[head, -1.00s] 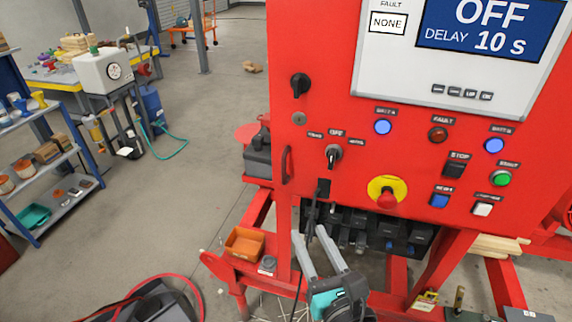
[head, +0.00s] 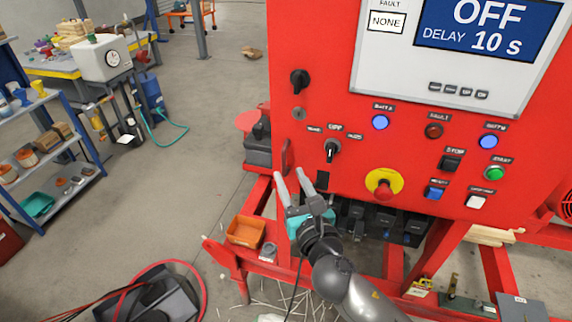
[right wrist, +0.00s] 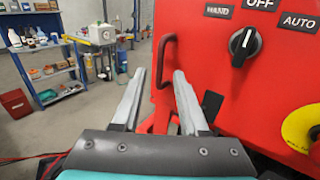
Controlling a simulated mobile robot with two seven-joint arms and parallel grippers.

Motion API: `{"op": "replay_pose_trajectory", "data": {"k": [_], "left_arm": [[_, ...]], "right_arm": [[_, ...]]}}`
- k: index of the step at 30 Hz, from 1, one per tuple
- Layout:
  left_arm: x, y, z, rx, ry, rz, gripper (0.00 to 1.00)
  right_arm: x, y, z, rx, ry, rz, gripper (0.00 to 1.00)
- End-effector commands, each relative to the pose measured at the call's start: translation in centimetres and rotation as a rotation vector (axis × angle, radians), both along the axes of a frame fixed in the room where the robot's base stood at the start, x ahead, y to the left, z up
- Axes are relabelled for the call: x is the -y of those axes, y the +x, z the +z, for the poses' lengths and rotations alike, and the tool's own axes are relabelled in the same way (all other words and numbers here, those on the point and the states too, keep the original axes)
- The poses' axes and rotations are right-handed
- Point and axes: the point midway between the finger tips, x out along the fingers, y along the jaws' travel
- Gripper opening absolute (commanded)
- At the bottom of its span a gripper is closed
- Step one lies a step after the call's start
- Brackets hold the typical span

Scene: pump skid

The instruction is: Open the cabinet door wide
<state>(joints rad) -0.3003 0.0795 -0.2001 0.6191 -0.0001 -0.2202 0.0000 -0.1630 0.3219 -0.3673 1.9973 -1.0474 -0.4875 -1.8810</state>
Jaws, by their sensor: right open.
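The red control cabinet (head: 350,120) fills the right of the head view. Its front looks flush and closed. A dark red bar handle (head: 286,157) stands near the front's lower left edge. It also shows in the right wrist view (right wrist: 163,60), upright and slightly tilted. My right gripper (head: 288,174) is open and empty, its fingertips just below the handle in the head view. In the right wrist view the open fingers (right wrist: 159,73) appear either side of the handle's lower part; I cannot tell whether they touch it. My left gripper is out of view.
A selector switch (head: 332,150) and a yellow-ringed red emergency button (head: 384,184) stick out right of the handle. An orange bin (head: 245,231) sits on the red skid frame below. Blue shelving (head: 75,165) stands at left. Open grey floor lies left of the cabinet.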

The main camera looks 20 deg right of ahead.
Motion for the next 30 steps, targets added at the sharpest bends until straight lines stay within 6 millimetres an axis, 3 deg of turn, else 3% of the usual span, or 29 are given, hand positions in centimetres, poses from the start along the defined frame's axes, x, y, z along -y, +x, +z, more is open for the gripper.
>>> {"op": "replay_pose_trajectory", "data": {"k": [3,9,20,30], "left_arm": [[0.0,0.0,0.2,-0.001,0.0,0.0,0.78],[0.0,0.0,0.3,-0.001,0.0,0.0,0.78],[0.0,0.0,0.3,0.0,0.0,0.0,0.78],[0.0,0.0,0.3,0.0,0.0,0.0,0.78]], "right_arm": [[0.0,1.8,0.1,0.001,-0.001,-0.001,0.43],[0.0,3.5,0.0,0.001,-0.001,0.0,0.43],[0.0,3.9,0.0,0.0,0.0,0.0,0.43],[0.0,3.9,0.0,0.0,0.0,0.0,0.07]]}}
